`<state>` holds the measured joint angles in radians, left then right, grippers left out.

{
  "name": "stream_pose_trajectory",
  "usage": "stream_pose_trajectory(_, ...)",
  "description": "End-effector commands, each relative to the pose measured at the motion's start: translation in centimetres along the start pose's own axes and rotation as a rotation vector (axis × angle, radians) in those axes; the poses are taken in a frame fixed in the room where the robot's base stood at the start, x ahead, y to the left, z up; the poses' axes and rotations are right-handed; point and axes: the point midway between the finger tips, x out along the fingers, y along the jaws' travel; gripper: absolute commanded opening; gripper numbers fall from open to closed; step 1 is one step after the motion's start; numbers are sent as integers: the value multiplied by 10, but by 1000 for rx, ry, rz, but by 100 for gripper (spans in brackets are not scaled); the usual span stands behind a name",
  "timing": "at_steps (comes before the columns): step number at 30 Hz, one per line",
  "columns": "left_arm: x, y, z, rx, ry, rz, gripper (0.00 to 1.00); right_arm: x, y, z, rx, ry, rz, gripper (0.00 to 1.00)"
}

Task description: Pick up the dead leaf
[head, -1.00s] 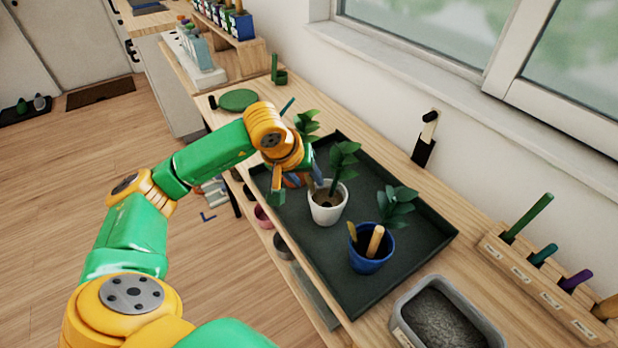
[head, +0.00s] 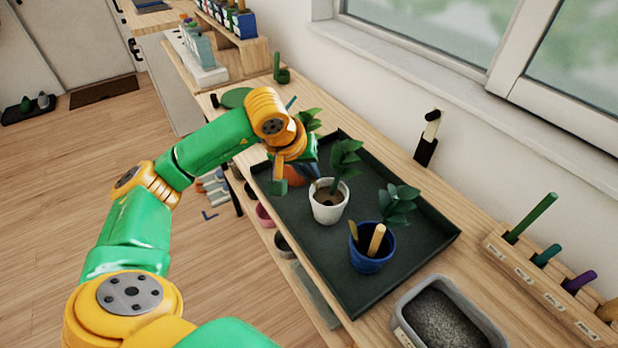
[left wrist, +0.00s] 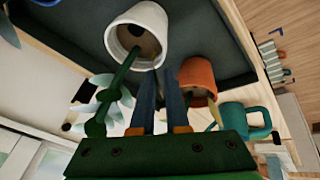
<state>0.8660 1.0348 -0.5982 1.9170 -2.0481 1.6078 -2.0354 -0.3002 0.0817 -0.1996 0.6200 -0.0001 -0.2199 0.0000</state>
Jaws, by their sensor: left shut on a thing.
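My left gripper (head: 300,183) is low over the tray, at the left side of the white pot (head: 328,204). In the left wrist view its two blue-grey fingers (left wrist: 162,78) are close together, just beyond the white pot's rim (left wrist: 110,38). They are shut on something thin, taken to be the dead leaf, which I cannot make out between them. The white pot holds a dark green plant (head: 345,163), standing upright. A tan strip (left wrist: 213,112) shows by the orange pot (left wrist: 198,76). My right gripper is not in view.
The dark tray (head: 420,262) also holds a blue pot (head: 370,258) with a plant and wooden stake. A grey soil tub (head: 445,318) and a tool rack (head: 548,285) are at the right. A teal watering can (left wrist: 245,120) is close to the orange pot.

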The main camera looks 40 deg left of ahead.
Motion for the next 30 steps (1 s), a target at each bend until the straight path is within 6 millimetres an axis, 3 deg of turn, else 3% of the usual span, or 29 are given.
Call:
stream_pose_trajectory(2,-15,2,-5,0,8,3,0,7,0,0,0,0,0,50)
stream_pose_trajectory(8,-87,-18,2,0,10,1,0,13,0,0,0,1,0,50)
stream_pose_trajectory(10,-102,-35,16,-3,11,-6,0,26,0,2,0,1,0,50)
stream_pose_trajectory(15,-139,-58,34,-3,8,-3,0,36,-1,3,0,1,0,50)
stream_pose_trajectory(20,-159,-67,41,-1,3,-1,0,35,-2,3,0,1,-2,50)
stream_pose_trajectory(30,-188,-62,31,1,0,0,0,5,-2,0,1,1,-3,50)
